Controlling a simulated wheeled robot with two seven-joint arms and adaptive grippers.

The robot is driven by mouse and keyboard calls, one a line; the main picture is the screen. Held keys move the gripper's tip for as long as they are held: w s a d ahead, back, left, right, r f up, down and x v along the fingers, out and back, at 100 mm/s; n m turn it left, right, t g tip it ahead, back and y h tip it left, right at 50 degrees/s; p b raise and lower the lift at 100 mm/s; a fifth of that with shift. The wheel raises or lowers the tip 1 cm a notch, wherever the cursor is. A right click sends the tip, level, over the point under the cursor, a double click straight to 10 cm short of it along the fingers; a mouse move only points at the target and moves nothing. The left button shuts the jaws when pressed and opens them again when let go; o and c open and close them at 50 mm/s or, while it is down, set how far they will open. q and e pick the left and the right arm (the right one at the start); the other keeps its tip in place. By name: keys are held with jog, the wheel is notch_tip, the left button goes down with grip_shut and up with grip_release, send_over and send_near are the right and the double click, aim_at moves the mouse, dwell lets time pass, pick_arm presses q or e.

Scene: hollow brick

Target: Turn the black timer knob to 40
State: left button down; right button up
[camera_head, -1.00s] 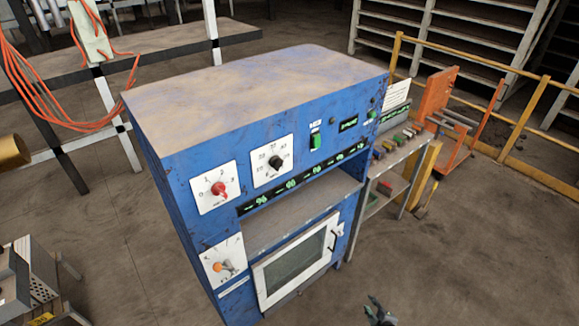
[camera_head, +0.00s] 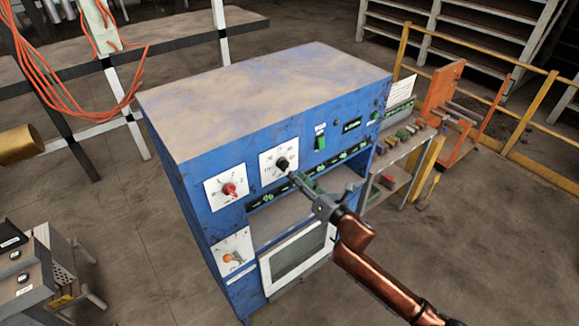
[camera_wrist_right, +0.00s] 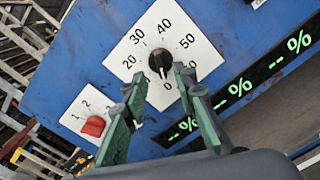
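The black timer knob (camera_head: 282,163) sits on a white dial plate on the blue machine's front. In the right wrist view the knob (camera_wrist_right: 160,61) is inside a scale marked 20 to 60, with a 0 at the lower right. A light mark on the knob seems to point down toward the 0. My right gripper (camera_head: 295,175) is at the dial. In the wrist view its two green fingers (camera_wrist_right: 158,78) are apart, with the tips on either side of the knob's near edge. I cannot tell whether they touch it.
A red knob (camera_head: 230,189) is left of the timer dial and an orange knob (camera_head: 230,258) is below it. A green switch (camera_head: 320,142) is to the right. A shelf recess and a windowed door (camera_head: 297,258) are below. A side table (camera_head: 400,165) stands at right.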

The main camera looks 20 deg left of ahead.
aim_at(287, 167)
jog(key=p+x, duration=0.1)
jog(key=x, duration=0.4)
jog(key=shift+w+a, duration=0.2)
jog(key=shift+a, duration=0.05)
jog(key=shift+c, duration=0.3)
grip_shut()
